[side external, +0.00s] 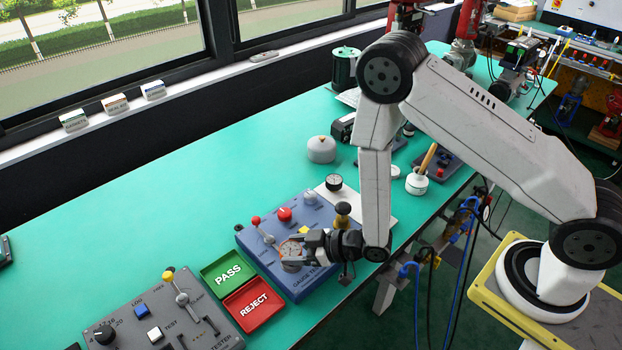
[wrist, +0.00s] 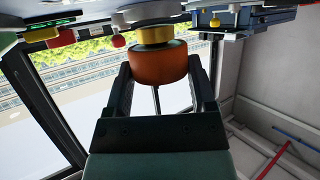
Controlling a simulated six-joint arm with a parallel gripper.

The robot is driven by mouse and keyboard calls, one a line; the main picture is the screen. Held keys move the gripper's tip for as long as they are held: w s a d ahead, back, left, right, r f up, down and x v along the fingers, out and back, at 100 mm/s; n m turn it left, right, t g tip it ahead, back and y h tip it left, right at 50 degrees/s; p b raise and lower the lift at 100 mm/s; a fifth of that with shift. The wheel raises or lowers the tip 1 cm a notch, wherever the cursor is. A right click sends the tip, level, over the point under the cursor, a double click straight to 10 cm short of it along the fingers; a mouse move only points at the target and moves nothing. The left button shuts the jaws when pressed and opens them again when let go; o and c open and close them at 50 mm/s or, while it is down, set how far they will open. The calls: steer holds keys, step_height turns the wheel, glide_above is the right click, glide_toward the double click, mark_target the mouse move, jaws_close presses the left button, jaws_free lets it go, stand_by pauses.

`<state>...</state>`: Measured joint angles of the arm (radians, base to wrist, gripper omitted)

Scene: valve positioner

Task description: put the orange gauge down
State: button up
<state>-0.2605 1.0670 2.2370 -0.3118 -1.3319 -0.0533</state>
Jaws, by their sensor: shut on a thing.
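The orange gauge (wrist: 160,65) sits between the two fingers of my gripper (wrist: 161,78) in the wrist view, with a brass-coloured part against it. In the side view my gripper (side external: 292,247) reaches left and is shut on the gauge (side external: 289,249), whose round face shows. The gauge is at the front left part of the blue gauge tester (side external: 322,275). I cannot tell whether it touches the tester. A green PASS tray (side external: 228,268) and a red REJECT tray (side external: 252,300) lie left of the tester, with no gauge visible in them.
The tester carries a red-knobbed lever (side external: 257,222), a red button (side external: 284,214) and a yellow button (side external: 304,231). A grey tester (side external: 130,320) stands at the front left. A black gauge (side external: 334,182) and a grey domed thing (side external: 321,150) stand behind. The green bench (side external: 170,200) is clear at back left.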

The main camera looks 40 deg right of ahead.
steer(key=shift+f, duration=0.55)
steer(key=shift+f, duration=0.2)
steer(key=o, duration=1.3)
steer(key=shift+c, duration=0.2)
steer(key=shift+s+d, duration=0.1)
steer(key=v, duration=0.7)
steer(key=shift+s, duration=0.3)
steer(key=shift+r, duration=0.1)
